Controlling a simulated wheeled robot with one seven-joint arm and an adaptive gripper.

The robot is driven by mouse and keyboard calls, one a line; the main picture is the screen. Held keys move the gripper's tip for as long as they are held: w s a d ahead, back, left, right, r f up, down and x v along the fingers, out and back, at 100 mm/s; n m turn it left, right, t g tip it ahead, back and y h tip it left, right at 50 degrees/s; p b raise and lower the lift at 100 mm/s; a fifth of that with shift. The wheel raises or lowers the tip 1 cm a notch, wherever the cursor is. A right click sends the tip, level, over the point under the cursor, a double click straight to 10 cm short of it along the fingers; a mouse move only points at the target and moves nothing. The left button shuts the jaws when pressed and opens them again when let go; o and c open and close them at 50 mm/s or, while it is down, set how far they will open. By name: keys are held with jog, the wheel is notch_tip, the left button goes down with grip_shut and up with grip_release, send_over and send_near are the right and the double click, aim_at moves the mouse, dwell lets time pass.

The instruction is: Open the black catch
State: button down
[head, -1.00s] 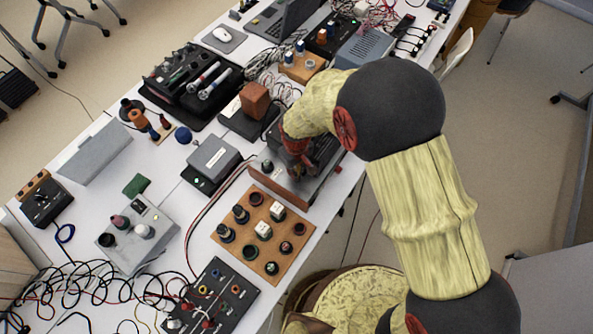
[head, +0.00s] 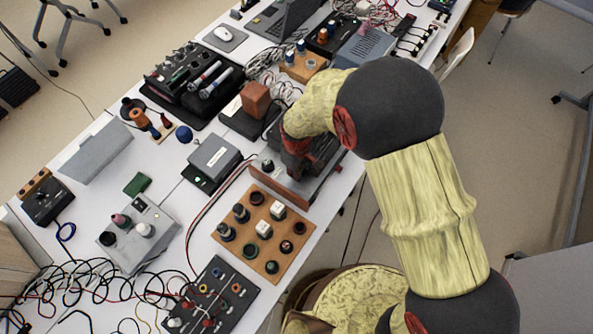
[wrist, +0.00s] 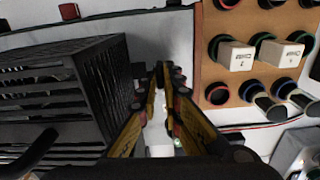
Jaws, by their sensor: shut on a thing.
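A black slatted box (wrist: 62,95) fills the left of the wrist view. It sits on a grey unit at the table's right edge, partly covered by my arm in the head view (head: 322,150). My gripper (wrist: 161,72) is beside the box's right side, its yellow and black fingers close together. In the head view my gripper (head: 296,168) is low over the unit. The black catch (wrist: 138,72) appears as a small dark piece between the box and the fingertips. The fingers are shut on it, but the contact itself is mostly hidden.
An orange-brown board (head: 247,238) with several knobs and white blocks lies just in front of the unit; it also shows in the wrist view (wrist: 240,95). A grey box (head: 214,158) stands to the left. The table edge is close on the right.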

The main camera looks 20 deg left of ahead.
jog(key=c, duration=2)
grip_release()
jog(key=shift+o, duration=0.2)
notch_tip(320, 180, up, 12)
